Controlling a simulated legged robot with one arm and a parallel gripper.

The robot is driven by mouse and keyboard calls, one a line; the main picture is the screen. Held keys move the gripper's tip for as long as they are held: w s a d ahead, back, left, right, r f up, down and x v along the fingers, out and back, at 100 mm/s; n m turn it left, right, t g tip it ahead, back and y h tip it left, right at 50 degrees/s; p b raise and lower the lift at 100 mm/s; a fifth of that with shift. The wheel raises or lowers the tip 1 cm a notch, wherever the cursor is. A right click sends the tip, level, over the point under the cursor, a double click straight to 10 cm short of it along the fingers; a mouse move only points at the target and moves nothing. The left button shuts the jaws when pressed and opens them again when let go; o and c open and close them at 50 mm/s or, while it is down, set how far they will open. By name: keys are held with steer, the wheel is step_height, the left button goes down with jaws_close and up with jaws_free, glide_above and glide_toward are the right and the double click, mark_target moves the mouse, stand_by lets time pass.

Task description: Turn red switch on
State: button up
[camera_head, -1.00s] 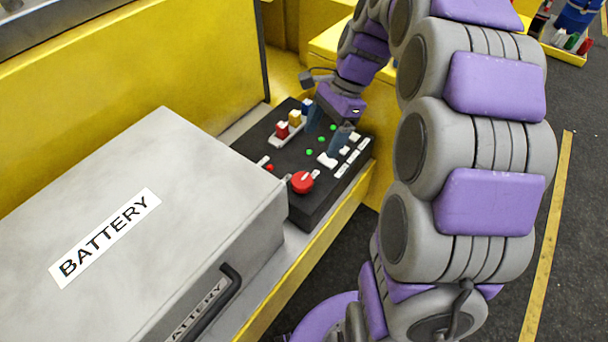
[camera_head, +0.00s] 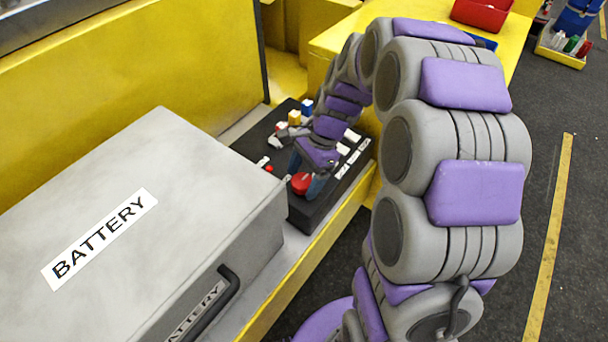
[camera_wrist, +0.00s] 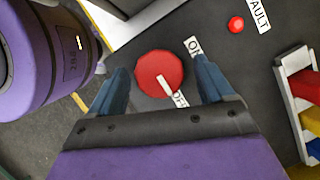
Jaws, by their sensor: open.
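The red switch (camera_wrist: 160,77) is a round red knob with a white pointer bar, on a black control panel. In the wrist view it lies between the two blue fingers of my gripper (camera_wrist: 160,85), which is open. The pointer slants toward the lower label, which is partly hidden; an upper label (camera_wrist: 193,47) is also partly covered. In the head view the red switch (camera_head: 300,183) shows at the panel's near end, partly hidden by my gripper (camera_head: 304,178) just above it. I cannot tell whether the fingers touch the knob.
A grey battery box (camera_head: 150,230) stands left of the black panel (camera_head: 318,212). A small red fault button (camera_wrist: 236,25) and red, yellow and blue switches (camera_wrist: 303,90) sit on the panel. A red bin (camera_head: 482,14) is on the yellow surface behind.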

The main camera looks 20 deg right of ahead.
steer(key=c, duration=1)
steer(key=shift+c, duration=0.2)
steer(key=shift+r+n, duration=0.1)
steer(key=shift+n, duration=0.2)
steer(key=n+p, duration=0.1)
steer(key=n+g, duration=0.1)
steer(key=shift+w+n+p, duration=0.2)
steer(key=shift+n+p, duration=0.1)
steer(key=shift+p, duration=0.1)
steer(key=n+h, duration=0.1)
steer(key=n, duration=0.1)
steer(key=n+g+p, duration=0.1)
steer(key=n, duration=0.2)
steer(key=shift+w+a+g+h+p, duration=0.1)
steer(key=shift+a+g+h+p, duration=0.05)
steer(key=shift+g+h+p, duration=0.2)
steer(key=n+h, duration=0.1)
steer(key=n, duration=0.4)
steer(key=shift+a+g+h+p, duration=0.1)
steer(key=shift+g+h+p, duration=0.25)
steer(key=shift+p, duration=0.05)
steer(key=shift+a+n+h+p, duration=0.15)
steer(key=shift+n+h+p, duration=0.55)
steer(key=shift+n, duration=1.6)
steer(key=shift+h, duration=0.3)
